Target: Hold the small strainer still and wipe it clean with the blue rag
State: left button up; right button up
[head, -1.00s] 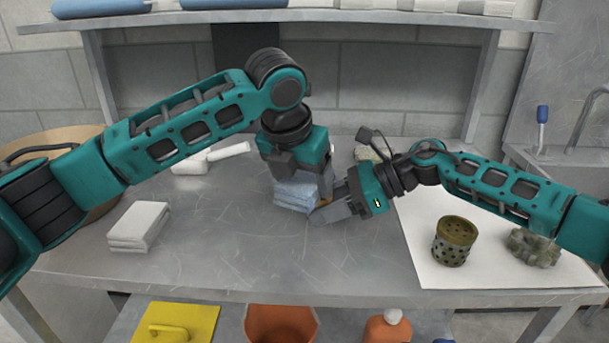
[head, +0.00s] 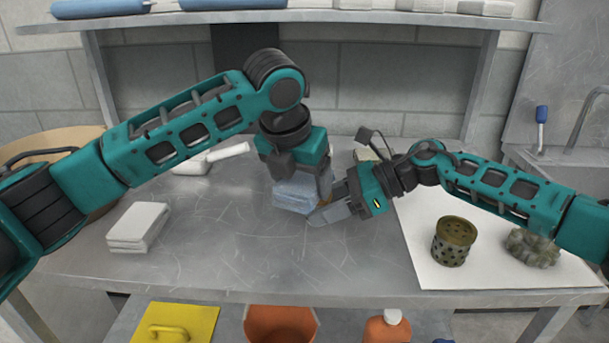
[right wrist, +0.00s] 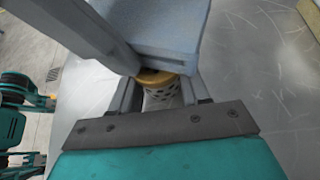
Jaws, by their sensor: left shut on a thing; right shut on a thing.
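My left gripper (head: 312,182) is shut on the folded blue rag (head: 294,194) above the middle of the metal table. My right gripper (head: 334,208) is shut on the small strainer (right wrist: 162,86), a yellow-brown rimmed cup with a pale perforated wall. In the right wrist view the strainer sits between the right fingers, and the blue rag (right wrist: 165,28) lies at its rim, covering part of it. I cannot tell whether they touch. In the head view the grippers and rag hide nearly all of the strainer.
On a white mat (head: 425,262) at right stand a dirty perforated cup (head: 454,241) and a grimy toothed part (head: 533,247). Folded white cloths (head: 138,227) lie at left. A white-handled tool (head: 212,158) lies behind my left arm. The front middle of the table is clear.

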pick_arm(q)
jog(key=shift+w+d, duration=0.3)
jog(key=shift+w, duration=0.4)
jog(key=shift+w+d, duration=0.3)
jog(key=shift+w, duration=0.35)
jog(key=shift+s+a, duration=0.3)
jog(key=shift+s, duration=0.4)
jog(key=shift+s+a, duration=0.3)
jog(key=shift+s, duration=0.35)
jog(key=shift+w+d, duration=0.3)
jog(key=shift+w, duration=0.4)
jog(key=shift+w+d, duration=0.3)
jog(key=shift+w, duration=0.4)
dwell(0.6)
jog(key=a+r, duration=0.5)
jog(key=r, duration=0.5)
dwell(0.4)
pick_arm(e)
jog(key=o, duration=0.9)
jog(key=shift+c, duration=0.2)
